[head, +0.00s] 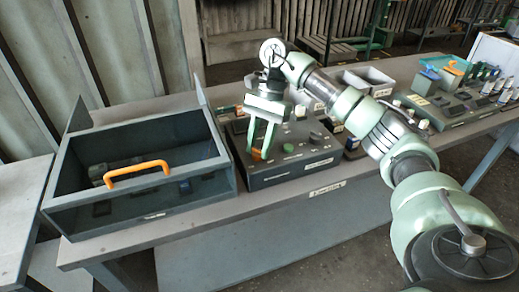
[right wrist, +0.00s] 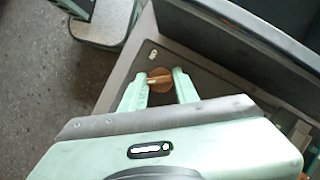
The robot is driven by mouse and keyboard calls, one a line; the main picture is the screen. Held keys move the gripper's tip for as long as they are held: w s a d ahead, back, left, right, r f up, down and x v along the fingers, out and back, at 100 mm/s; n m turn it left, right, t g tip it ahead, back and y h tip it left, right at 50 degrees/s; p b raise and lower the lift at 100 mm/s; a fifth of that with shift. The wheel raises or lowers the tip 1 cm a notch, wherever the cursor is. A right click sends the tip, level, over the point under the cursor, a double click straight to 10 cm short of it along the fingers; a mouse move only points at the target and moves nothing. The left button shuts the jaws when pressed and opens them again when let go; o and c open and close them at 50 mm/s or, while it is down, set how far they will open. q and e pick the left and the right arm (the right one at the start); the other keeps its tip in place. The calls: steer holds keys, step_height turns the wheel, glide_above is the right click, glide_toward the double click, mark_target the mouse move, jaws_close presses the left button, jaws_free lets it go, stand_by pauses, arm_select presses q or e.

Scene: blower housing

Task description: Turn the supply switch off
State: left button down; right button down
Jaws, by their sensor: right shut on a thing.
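An orange rotary switch knob (head: 257,155) sits at the left front of the dark control panel box (head: 285,178) in the head view. My right gripper (head: 260,150) points down onto it, with one finger on each side. In the right wrist view the knob (right wrist: 160,80) lies between the two fingertips of the right gripper (right wrist: 160,86), which is shut on it. A pale mark on the knob faces left in that view. The fingers hide part of the knob, and its label cannot be read. My left gripper is not in view.
A grey open box with an orange handle (head: 137,172) stands left of the panel on the bench (head: 225,212). A green button (head: 288,148) and a dark knob (head: 315,137) are close by on the panel. More panels and bins (head: 378,80) stand to the right.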

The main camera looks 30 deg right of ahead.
steer(key=shift+w+n, duration=0.1)
steer(key=shift+n, duration=0.6)
steer(key=shift+n+g+b, duration=0.3)
steer(key=c, duration=1.1)
jaws_free()
steer(key=shift+a, duration=0.1)
steer(key=p+v, duration=0.1)
steer(key=v, duration=0.7)
steer(key=shift+a, duration=0.1)
steer(key=shift+f, duration=0.1)
